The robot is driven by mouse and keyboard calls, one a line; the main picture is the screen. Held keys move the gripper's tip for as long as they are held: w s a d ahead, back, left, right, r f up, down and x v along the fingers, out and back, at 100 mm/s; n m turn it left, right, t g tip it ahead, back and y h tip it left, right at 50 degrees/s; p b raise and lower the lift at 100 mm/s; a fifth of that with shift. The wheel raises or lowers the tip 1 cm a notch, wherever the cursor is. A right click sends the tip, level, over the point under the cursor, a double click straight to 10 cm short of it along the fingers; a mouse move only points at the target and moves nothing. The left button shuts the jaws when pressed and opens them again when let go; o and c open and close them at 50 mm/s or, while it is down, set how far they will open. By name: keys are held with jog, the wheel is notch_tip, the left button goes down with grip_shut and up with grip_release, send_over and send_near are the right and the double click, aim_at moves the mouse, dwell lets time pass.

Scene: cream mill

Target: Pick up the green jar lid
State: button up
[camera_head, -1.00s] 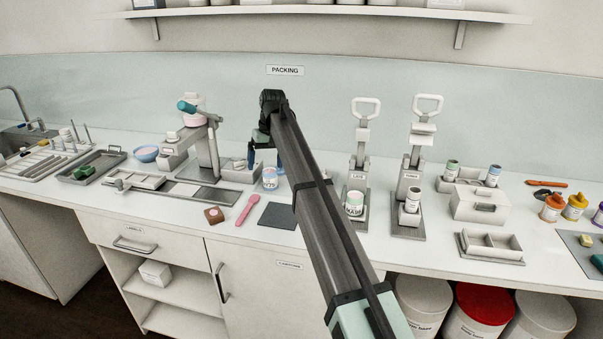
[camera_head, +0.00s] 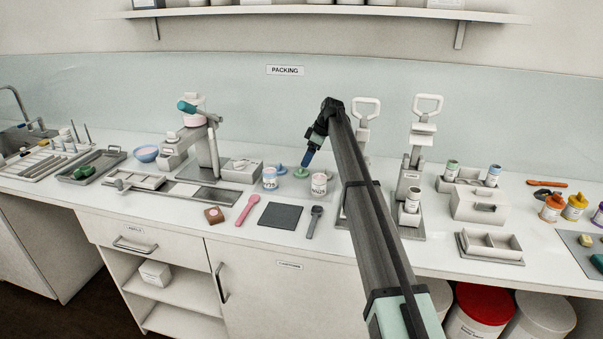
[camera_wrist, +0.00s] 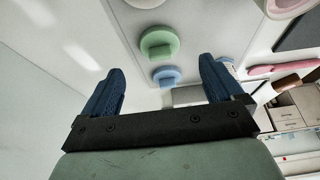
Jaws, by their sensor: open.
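The green jar lid (camera_head: 301,172) lies on the counter between two small jars, with its raised grip upward. It also shows in the wrist view (camera_wrist: 158,44), up ahead of the fingers. A blue lid (camera_head: 280,169) lies just left of it in the head view; in the wrist view it is the blue disc (camera_wrist: 166,76) below the green one. My gripper (camera_head: 306,163) is tilted and close to the green lid, seeming above and behind it. In the wrist view its blue fingers (camera_wrist: 160,66) are apart with nothing between them; the green lid is not gripped.
A blue-labelled jar (camera_head: 270,179) stands left of the lids and another jar (camera_head: 319,185) stands close on the right. A dark square mat (camera_head: 280,215), a pink spoon (camera_head: 247,209) and a grey scoop (camera_head: 314,222) lie in front. A lever press (camera_head: 412,190) stands to the right.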

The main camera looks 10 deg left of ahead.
aim_at(303, 172)
jog(key=shift+x, duration=3.15)
jog(key=c, duration=1)
